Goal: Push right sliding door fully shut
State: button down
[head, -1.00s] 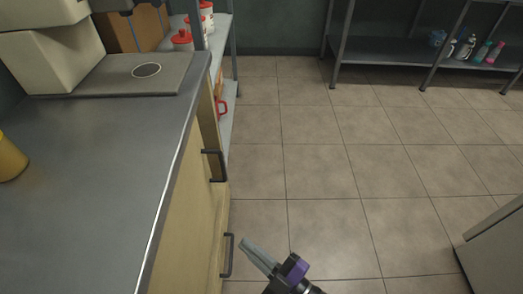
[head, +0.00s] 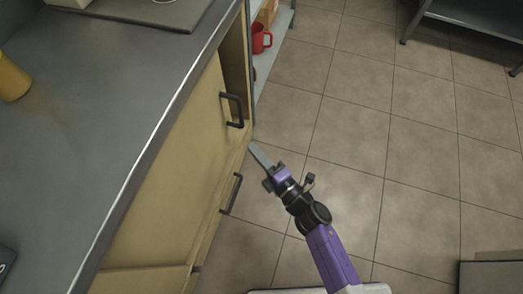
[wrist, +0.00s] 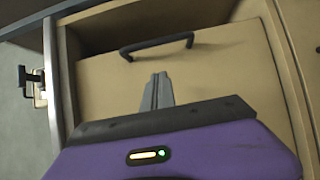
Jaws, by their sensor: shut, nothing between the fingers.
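The sliding door is a beige panel (head: 165,165) on the cabinet front under the counter, with a dark bar handle (head: 235,110) near its far end. A narrow open gap (head: 237,60) shows between that end and the cabinet's end post. In the wrist view the beige panel (wrist: 210,85) fills the middle, with a dark bar handle (wrist: 157,44) near its top. My gripper (head: 252,148) is shut and empty, its fingertips just off the cabinet front, below the upper handle. In the wrist view the closed fingers (wrist: 161,78) point at the panel below the handle; contact cannot be told.
A second dark handle (head: 232,193) sits lower on the cabinet. The grey counter (head: 85,120) overhangs the front. A shelf with a red mug (head: 261,38) stands beyond the cabinet. Tiled floor (head: 350,120) is clear to the right; a grey box-like unit (head: 492,275) stands lower right.

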jog(key=w+a+b, duration=0.1)
jog(key=w+a, duration=0.2)
jog(key=w, duration=0.6)
jog(key=shift+b, duration=0.3)
jog(key=shift+a, duration=0.1)
